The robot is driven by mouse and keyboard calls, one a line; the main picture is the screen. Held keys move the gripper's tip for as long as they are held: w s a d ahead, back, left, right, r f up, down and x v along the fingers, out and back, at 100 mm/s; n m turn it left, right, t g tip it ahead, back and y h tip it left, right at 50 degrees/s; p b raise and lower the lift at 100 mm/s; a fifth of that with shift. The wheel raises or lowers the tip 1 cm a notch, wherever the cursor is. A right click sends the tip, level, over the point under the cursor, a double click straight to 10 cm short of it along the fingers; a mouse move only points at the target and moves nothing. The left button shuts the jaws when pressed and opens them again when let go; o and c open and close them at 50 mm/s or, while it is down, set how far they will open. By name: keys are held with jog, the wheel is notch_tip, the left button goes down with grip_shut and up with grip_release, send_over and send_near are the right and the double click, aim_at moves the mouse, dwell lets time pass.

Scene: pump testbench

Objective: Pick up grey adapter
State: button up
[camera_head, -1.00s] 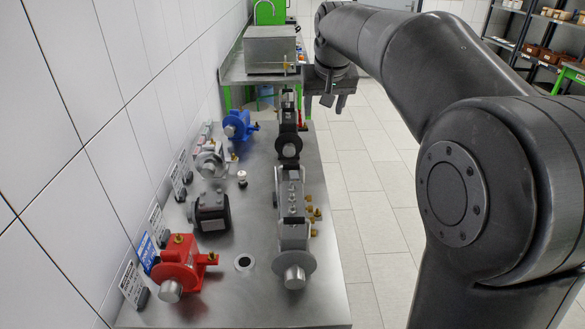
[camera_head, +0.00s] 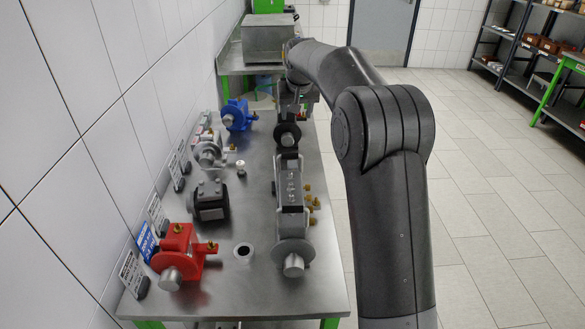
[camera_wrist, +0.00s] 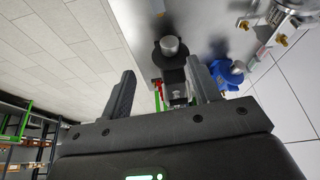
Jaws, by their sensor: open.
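A silver-grey flanged part (camera_head: 208,152) stands on the left of the steel table, between the blue part (camera_head: 238,115) and a dark block-shaped part. It also shows at the upper right edge in the wrist view (camera_wrist: 287,12). I cannot tell for sure whether this is the grey adapter. My gripper (camera_wrist: 162,68) is open and empty. Between its fingers the wrist view shows a dark disc with a silver stub (camera_wrist: 170,47) and a grey body beyond it. In the head view my gripper is over the table's far end, its fingers hardly visible.
The red part (camera_head: 178,258) and the dark block (camera_head: 210,200) stand along the left wall side. A silver fixture (camera_head: 290,215) runs down the table's right side, beside brass fittings (camera_head: 311,200). A grey box (camera_head: 268,40) stands behind.

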send_near(293, 164)
jog(key=x, duration=0.3)
jog(key=shift+d+f, duration=0.2)
jog(key=shift+f, duration=0.25)
jog(key=shift+a+x, duration=0.15)
jog(key=shift+x, duration=1.2)
jog(key=shift+a+x, duration=0.2)
jog(key=shift+x, duration=1.2)
jog(key=shift+w+r, duration=0.1)
jog(key=c, duration=1.1)
